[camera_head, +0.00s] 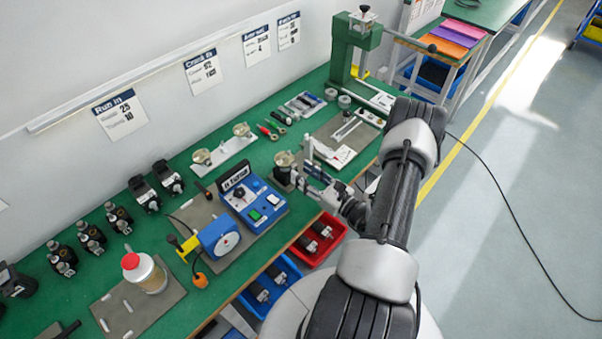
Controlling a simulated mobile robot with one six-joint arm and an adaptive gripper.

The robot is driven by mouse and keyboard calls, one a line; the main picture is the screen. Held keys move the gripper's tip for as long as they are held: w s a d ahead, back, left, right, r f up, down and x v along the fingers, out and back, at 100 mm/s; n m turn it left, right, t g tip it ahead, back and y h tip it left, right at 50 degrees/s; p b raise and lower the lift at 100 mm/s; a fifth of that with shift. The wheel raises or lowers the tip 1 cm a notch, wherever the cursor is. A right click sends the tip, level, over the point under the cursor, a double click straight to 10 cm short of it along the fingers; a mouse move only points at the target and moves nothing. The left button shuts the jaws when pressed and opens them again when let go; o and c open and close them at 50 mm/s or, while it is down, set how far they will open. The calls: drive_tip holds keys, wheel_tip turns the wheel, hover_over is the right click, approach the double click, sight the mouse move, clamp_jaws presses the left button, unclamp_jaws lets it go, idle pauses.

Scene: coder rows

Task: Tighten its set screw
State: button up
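My gripper (304,167) is over the front part of the green bench, at the end of my arm reaching in from the lower right. Its fingers point left, close to a small brass-coloured round fixture (284,159) on a dark base. I cannot tell whether the fingers touch this fixture, or whether they are open or shut on something. No set screw can be made out at this size. A blue tester box (250,197) with a green button stands just left of the gripper. A blue unit with a round white dial (220,239) stands in front of it.
The green bench (155,225) runs along the wall. A white-and-amber bottle with a red cap (146,273) stands on a grey mat. Black units (167,175) stand along the wall side. A red bin (318,240) and blue bins hang at the front edge. A green press (342,50) stands at the far end.

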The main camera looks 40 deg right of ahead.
drive_tip(key=shift+w, duration=0.9)
drive_tip(key=shift+c, duration=0.2)
clamp_jaws()
